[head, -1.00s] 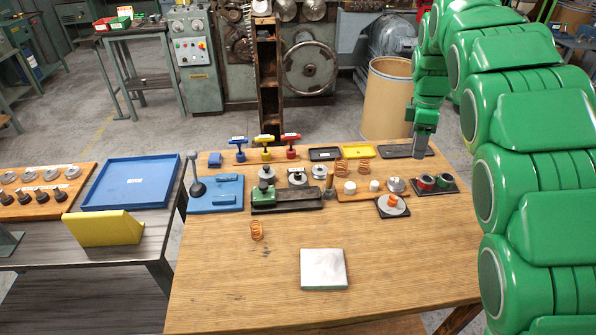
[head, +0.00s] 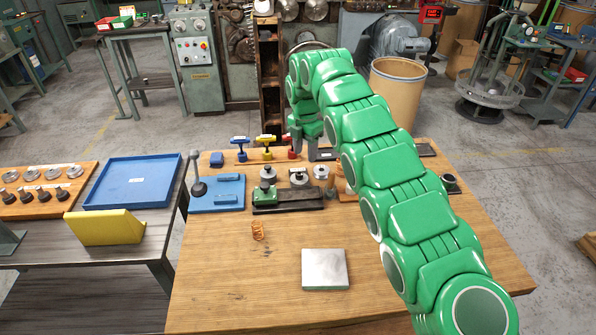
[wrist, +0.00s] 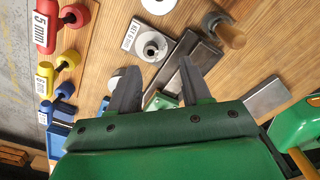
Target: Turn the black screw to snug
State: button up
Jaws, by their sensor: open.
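A pale disc (wrist: 150,47) with a small dark centre, perhaps the black screw, sits on a plate with a "KEY" label in the wrist view. In the head view it seems to be the round piece with a black top (head: 298,177) behind the green-and-black fixture. Three T-handle keys stand at the back: blue (head: 240,143), yellow (head: 265,141) and red (head: 292,154). The red one, marked 5 mm, also shows in the wrist view (wrist: 46,27). My gripper (wrist: 160,80) is open and empty above the bench, close to the red key in the head view (head: 295,142).
The green-and-black fixture (head: 288,197) and a blue base with a lever (head: 216,200) stand left of centre. A metal plate (head: 325,268) and a copper spring (head: 257,231) lie in front. The front left is clear.

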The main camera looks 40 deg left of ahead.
aim_at(298, 178)
jog(key=shift+s+a+f+n, duration=0.2)
jog(key=shift+s+a, duration=0.15)
jog(key=shift+a, duration=0.1)
jog(key=shift+s+a+f+n, duration=0.2)
jog(key=shift+s+a, duration=0.1)
jog(key=shift+a, duration=0.1)
jog(key=shift+f, duration=3.85)
grip_shut()
